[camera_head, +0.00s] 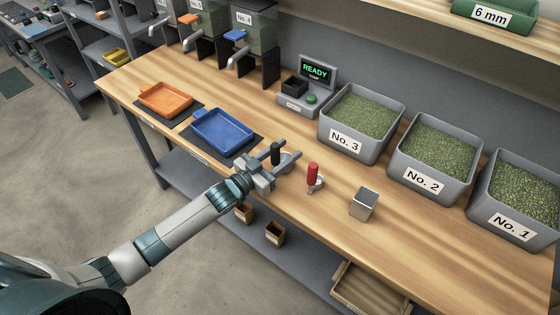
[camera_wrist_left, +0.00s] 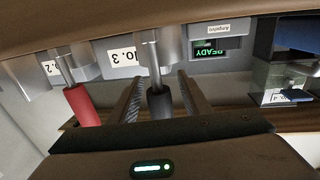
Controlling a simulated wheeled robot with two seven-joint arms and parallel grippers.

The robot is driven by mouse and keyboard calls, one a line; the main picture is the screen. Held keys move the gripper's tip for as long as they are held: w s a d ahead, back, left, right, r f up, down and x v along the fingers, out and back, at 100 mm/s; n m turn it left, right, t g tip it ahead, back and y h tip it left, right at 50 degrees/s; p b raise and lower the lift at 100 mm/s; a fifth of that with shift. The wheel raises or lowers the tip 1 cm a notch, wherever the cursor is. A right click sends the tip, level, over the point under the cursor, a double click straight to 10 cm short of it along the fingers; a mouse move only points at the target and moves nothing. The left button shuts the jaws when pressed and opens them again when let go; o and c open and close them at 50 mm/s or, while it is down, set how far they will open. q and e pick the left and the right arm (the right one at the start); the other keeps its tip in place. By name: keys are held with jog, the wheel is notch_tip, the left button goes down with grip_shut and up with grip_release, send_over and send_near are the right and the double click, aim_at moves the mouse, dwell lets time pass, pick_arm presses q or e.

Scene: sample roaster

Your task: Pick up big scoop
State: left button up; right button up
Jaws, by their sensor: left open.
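A scoop with a black handle (camera_head: 275,153) and a round metal bowl stands on the wooden counter, handle up. Its bowl looks larger than that of the scoop with a red handle (camera_head: 313,174) to its right. My left gripper (camera_head: 286,153) is open, with its fingers around the black handle. In the left wrist view the black handle (camera_wrist_left: 159,102) lies between the two fingers, with a gap on each side. The red handle (camera_wrist_left: 82,105) is outside the fingers, to the left. My right gripper is not in view.
A metal cube-shaped container (camera_head: 363,203) stands right of the scoops. Grey bins of green beans, No. 3 (camera_head: 343,146), No. 2 and No. 1, line the back. Blue (camera_head: 222,132) and orange (camera_head: 165,99) trays lie left. A scale reading READY (camera_head: 315,72) stands behind.

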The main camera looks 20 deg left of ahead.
pick_arm(q)
grip_shut()
jog(key=shift+r, duration=0.2)
notch_tip(320, 180, up, 10)
jog(key=b, duration=0.2)
jog(key=shift+f, duration=0.15)
dwell(0.5)
